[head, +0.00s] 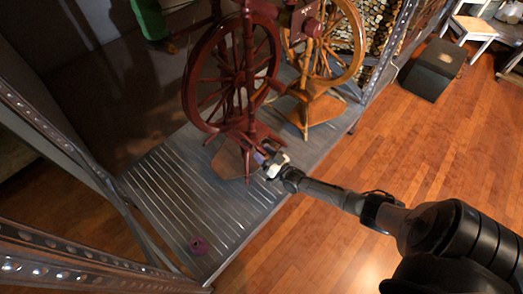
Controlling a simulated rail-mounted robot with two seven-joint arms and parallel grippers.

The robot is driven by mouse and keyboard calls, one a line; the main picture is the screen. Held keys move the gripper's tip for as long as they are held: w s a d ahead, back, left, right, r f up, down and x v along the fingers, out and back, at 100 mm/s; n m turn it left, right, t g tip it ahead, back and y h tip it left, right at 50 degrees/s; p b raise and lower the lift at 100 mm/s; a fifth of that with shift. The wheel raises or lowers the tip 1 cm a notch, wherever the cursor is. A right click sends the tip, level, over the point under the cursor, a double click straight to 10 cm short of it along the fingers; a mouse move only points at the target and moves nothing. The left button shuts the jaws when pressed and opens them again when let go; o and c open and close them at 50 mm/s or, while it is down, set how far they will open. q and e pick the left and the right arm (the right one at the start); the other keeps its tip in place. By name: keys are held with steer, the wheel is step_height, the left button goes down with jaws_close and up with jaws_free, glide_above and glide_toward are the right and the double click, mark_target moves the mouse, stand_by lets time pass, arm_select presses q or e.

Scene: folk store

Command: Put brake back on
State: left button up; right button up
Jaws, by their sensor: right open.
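A dark red spinning wheel (231,75) stands upright on a grey slatted metal shelf (165,190). My right arm comes in from the lower right. My right gripper (264,160) is at the lower front of the dark red wheel, close to its base; I cannot tell whether it touches it. Its jaws are open. A small purple-red round piece (198,244) lies on the shelf's near end, apart from the gripper. I cannot make out a part that is clearly the brake. My left gripper is not in view.
A lighter orange-brown spinning wheel (325,60) stands behind on the same shelf. Metal uprights (60,140) frame the shelf on the left. A dark box (434,70) and a white chair (474,27) stand at the upper right. The wooden floor (420,140) between is clear.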

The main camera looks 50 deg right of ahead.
steer(key=s+f+p, duration=0.2)
steer(key=s+p, duration=0.2)
steer(key=s, duration=0.8)
steer(key=shift+s+a+f, duration=0.15)
steer(key=shift+s+a, duration=0.15)
steer(key=shift+w, duration=0.1)
stand_by(0.3)
